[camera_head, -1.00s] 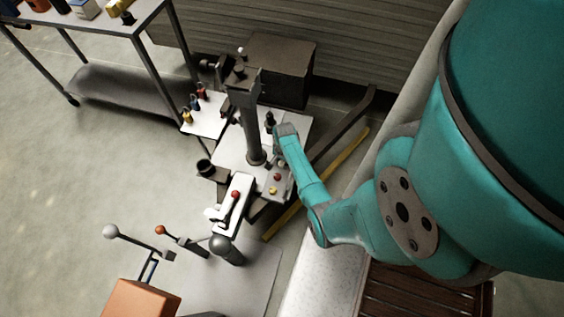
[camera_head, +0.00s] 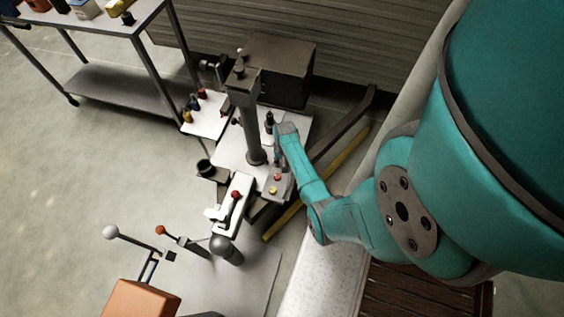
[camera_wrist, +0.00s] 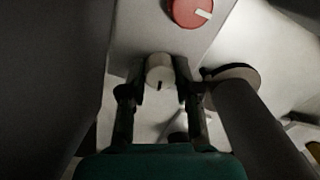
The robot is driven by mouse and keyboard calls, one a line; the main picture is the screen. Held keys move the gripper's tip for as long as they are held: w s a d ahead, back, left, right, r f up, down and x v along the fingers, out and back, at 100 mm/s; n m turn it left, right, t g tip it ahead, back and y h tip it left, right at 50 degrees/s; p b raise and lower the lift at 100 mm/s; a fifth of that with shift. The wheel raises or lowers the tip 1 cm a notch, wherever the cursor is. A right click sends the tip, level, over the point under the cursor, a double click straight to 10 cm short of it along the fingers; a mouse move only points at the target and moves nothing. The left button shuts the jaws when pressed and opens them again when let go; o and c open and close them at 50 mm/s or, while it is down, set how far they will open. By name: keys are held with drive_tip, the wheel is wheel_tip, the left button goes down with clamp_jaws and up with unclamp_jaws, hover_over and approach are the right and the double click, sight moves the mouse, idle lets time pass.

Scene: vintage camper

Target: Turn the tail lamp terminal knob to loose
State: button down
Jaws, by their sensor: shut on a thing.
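A pale round knob (camera_wrist: 159,69) with a short dark mark on its lower side sits on a light grey panel in the wrist view. My gripper (camera_wrist: 160,88) has its two dark fingers on either side of this knob and is shut on it. A red knob (camera_wrist: 188,11) with a white pointer line is just above and to the right. No label is legible, so I cannot tell which one is named for the tail lamp. In the head view my arm hides the fingertips and the pale knob.
A thick dark post (camera_head: 246,120) rises from the white bench (camera_head: 233,163) beside my arm. A red button (camera_head: 277,177) and a yellow button (camera_head: 273,190) show near my wrist. Levers (camera_head: 185,240) stand at the lower left. A trolley (camera_head: 125,92) is at the upper left.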

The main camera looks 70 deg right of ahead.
drive_tip(key=shift+n, duration=0.5)
drive_tip(key=c, duration=0.8)
unclamp_jaws()
drive_tip(key=shift+r, duration=0.1)
drive_tip(key=r, duration=1.1)
drive_tip(key=shift+s+d+r, duration=0.1)
drive_tip(key=shift+s+r, duration=0.1)
drive_tip(key=shift+r, duration=0.2)
